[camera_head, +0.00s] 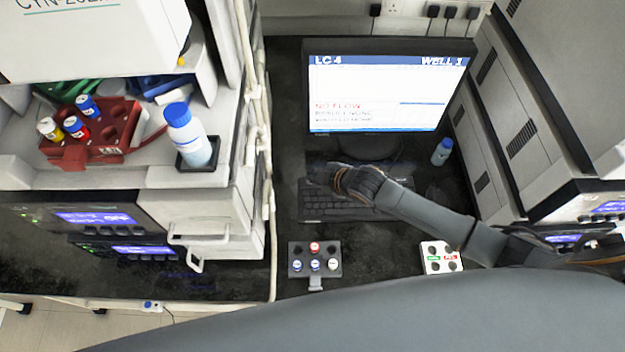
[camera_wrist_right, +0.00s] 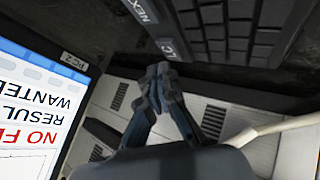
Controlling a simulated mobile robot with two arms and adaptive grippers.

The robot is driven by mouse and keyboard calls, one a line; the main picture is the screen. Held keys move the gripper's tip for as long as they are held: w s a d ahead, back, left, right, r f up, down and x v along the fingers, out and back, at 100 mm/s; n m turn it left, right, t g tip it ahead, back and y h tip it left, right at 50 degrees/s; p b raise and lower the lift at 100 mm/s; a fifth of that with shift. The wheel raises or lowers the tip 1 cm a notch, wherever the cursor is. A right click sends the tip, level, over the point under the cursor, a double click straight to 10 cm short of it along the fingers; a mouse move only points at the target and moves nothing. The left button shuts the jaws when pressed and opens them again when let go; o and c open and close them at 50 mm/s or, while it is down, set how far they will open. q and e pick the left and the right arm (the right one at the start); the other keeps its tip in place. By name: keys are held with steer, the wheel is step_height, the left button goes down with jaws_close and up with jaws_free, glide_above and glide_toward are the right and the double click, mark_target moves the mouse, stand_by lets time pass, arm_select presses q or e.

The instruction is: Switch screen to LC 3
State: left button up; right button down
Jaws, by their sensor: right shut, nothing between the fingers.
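The monitor (camera_head: 385,85) stands at the back of the bench and its header reads "LC 4" and "WELL 1", with red "NO FLOW" text below. Part of the screen (camera_wrist_right: 35,100) also shows in the right wrist view. The black keyboard (camera_head: 312,208) lies in front of it, partly hidden by my right arm. In the right wrist view, light keys with the cut-off labels "NEX" (camera_wrist_right: 143,10) and "LC" (camera_wrist_right: 171,48) sit at the keyboard's edge. My right gripper (camera_wrist_right: 160,72) is shut and empty, its tips close to the "LC" key; contact cannot be told. My left gripper is out of view.
A small bottle (camera_head: 442,151) stands right of the monitor. Instrument stacks rise on both sides. A red vial rack (camera_head: 95,135) and blue-capped bottle (camera_head: 188,136) are at left.

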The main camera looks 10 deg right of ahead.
steer(key=shift+f, duration=0.15)
steer(key=shift+f, duration=0.3)
steer(key=shift+f+b, duration=0.35)
steer(key=shift+f, duration=0.05)
stand_by(0.5)
stand_by(0.3)
steer(key=shift+r+p, duration=0.85)
steer(key=shift+p, duration=0.1)
step_height(320, 180, up, 5)
steer(key=p, duration=0.5)
steer(key=shift+r, duration=0.1)
